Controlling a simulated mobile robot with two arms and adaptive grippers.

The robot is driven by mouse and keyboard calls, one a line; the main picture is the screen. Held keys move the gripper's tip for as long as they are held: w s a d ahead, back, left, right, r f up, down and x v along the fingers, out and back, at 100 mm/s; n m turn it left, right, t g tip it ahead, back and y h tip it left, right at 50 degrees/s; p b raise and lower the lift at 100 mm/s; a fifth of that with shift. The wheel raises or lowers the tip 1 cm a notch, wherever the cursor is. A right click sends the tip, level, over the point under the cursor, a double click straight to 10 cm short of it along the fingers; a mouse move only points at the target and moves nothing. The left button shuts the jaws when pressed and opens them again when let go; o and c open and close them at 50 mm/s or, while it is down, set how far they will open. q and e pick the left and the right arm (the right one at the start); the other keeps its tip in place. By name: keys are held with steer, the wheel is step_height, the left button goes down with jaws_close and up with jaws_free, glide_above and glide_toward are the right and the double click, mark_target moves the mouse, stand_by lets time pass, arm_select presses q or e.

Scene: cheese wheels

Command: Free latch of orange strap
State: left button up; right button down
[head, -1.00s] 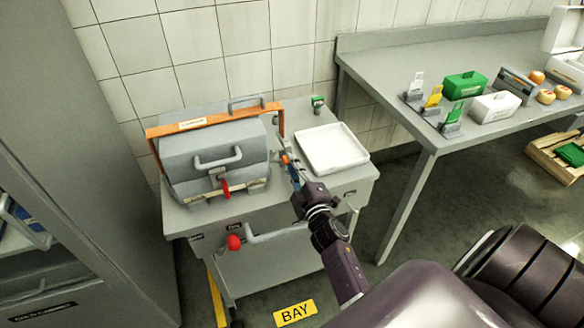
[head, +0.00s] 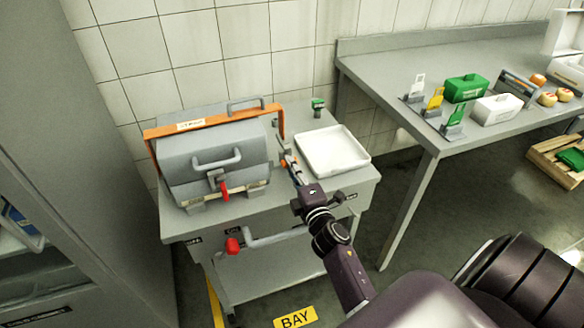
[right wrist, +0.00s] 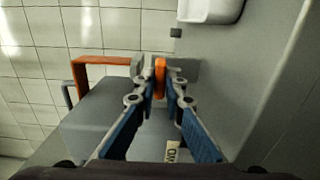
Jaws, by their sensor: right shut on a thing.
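The orange strap (head: 207,122) runs across the top of a grey lidded case (head: 213,160) and bends down at the case's right end. It also shows in the right wrist view (right wrist: 98,61). My right gripper (head: 285,161) is at the case's right side, below the strap's bent end. In the right wrist view its fingertips (right wrist: 160,80) are shut on a small upright orange latch piece (right wrist: 160,72), between small grey blocks. The fingers partly hide the latch in the head view. My left gripper is not in view.
The case stands on a grey cart (head: 270,205) with a red-ended handle (head: 233,245). A red lever (head: 224,191) is on the case's front. A white tray (head: 333,150) lies close to the right of my gripper. A side table (head: 400,88) holds several boxes.

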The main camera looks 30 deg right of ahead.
steer(key=c, duration=2)
jaws_free()
steer(key=v, duration=1.2)
steer(key=shift+d, duration=0.1)
